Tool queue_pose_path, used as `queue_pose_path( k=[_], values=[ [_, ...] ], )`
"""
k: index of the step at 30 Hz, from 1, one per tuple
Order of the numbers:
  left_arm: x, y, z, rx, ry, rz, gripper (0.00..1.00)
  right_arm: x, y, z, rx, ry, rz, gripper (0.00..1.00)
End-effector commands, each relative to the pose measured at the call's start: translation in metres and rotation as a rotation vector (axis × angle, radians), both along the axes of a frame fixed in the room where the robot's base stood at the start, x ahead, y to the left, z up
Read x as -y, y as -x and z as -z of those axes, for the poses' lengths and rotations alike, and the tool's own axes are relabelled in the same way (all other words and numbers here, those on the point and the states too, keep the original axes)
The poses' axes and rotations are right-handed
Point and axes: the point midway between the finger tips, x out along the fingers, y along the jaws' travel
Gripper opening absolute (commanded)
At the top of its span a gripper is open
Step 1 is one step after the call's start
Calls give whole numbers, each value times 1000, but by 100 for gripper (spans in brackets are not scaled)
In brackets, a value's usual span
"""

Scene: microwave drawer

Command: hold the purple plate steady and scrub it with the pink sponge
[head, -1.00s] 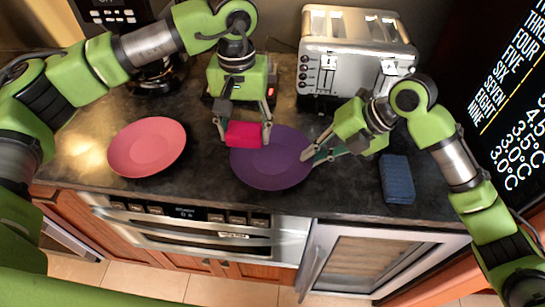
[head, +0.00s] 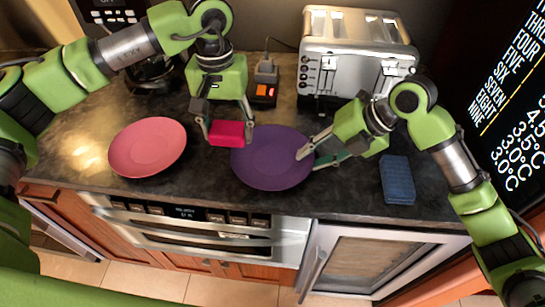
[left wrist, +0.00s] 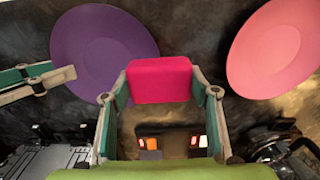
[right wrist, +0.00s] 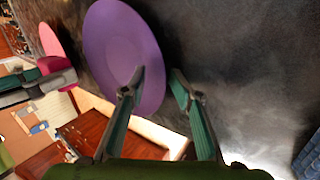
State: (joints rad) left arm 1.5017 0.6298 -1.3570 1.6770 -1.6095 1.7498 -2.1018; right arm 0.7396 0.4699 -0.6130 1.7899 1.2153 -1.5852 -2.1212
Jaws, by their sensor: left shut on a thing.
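The purple plate (head: 268,165) lies on the dark counter, front middle in the head view; it also shows in the left wrist view (left wrist: 85,50) and the right wrist view (right wrist: 128,50). My left gripper (head: 227,128) is shut on the pink sponge (head: 226,136), just left of the plate's rim. The sponge fills the space between its fingers in the left wrist view (left wrist: 160,80). My right gripper (head: 309,158) is at the plate's right rim, its fingers apart. One finger overlaps the plate and the other is outside the rim; I cannot tell whether they touch it.
A pink plate (head: 147,148) lies to the left on the counter. A blue sponge (head: 397,180) lies at the right. A silver toaster (head: 357,60) stands behind, and a coffee maker (head: 155,72) is at the back left. The counter's front edge is close to both plates.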

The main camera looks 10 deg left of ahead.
Motion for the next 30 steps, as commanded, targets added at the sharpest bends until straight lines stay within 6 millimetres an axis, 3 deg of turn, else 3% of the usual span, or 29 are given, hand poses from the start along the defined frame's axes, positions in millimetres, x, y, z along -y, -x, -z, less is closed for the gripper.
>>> queue_pose_path(
  k=[11, 24, 30],
  values=[
    [0, 0, 0, 0, 0, 0, 37, 6, -1, -9, 4, 0, 3, 30],
    [0, 0, 0, 0, 0, 0, 37, 55, 8, -79, 2, 2, 3, 30],
    [0, 0, 0, 0, 0, 0, 37, 66, 10, -96, 1, 1, 1, 30]
  ],
)
